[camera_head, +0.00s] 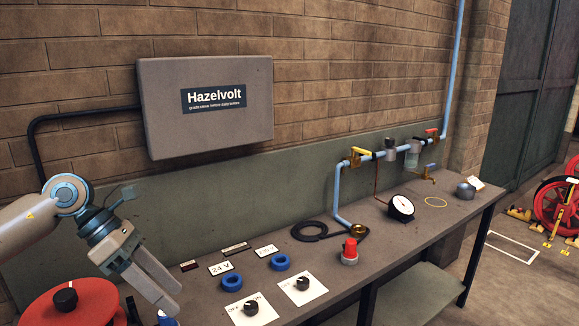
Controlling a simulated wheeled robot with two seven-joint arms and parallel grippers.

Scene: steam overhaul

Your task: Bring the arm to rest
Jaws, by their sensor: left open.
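My left gripper (165,292) comes in from the left and hangs in front of the near left part of the workbench (408,238). Its two fingers point down and to the right, apart from each other, with nothing seen between them. A red round thing with a black knob (65,299) is just left of the gripper. A small blue and white thing (167,319) shows partly below the fingertips. My right gripper is not in view.
A grey Hazelvolt box (208,105) hangs on the brick wall. Red wheels (556,207) stand right.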

